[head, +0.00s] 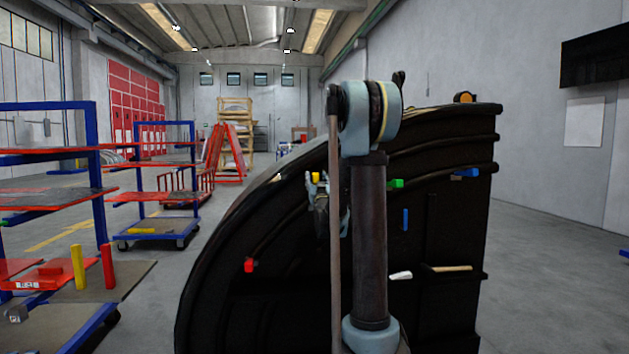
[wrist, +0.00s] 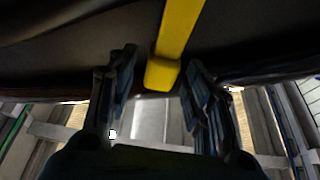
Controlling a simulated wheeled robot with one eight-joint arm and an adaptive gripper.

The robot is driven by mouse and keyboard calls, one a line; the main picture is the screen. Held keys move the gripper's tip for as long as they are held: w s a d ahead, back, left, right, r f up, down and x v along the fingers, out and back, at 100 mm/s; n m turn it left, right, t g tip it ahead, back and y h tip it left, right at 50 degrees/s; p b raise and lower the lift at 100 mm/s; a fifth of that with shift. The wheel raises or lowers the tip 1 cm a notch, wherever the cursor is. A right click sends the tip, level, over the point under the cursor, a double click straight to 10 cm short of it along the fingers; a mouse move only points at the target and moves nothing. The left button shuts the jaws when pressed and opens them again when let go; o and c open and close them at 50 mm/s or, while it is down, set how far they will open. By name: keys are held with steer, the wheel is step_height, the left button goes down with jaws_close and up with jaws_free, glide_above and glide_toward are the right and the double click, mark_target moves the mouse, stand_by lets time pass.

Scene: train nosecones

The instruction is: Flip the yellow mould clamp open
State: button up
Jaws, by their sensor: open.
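The yellow mould clamp (wrist: 174,45) shows in the wrist view as a yellow bar coming down from the top, with a thicker block at its lower end. My gripper (wrist: 160,80) is open, with one finger on each side of that block. I cannot tell whether either finger touches it. In the head view a small yellow part of the clamp (head: 316,177) shows at the mould's curved edge, just above my gripper (head: 312,182). My arm stands in front of the mould and hides part of it.
The large black curved mould (head: 250,300) carries a red clamp (head: 249,265), a green one (head: 396,184) and blue ones (head: 405,219). A hammer-like tool (head: 447,268) lies on its lower ledge. Blue-framed shelf carts (head: 94,165) stand at left.

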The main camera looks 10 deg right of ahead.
steer(key=shift+x, duration=1.35)
jaws_close()
steer(key=shift+s+a, duration=0.1)
steer(key=shift+a, duration=0.05)
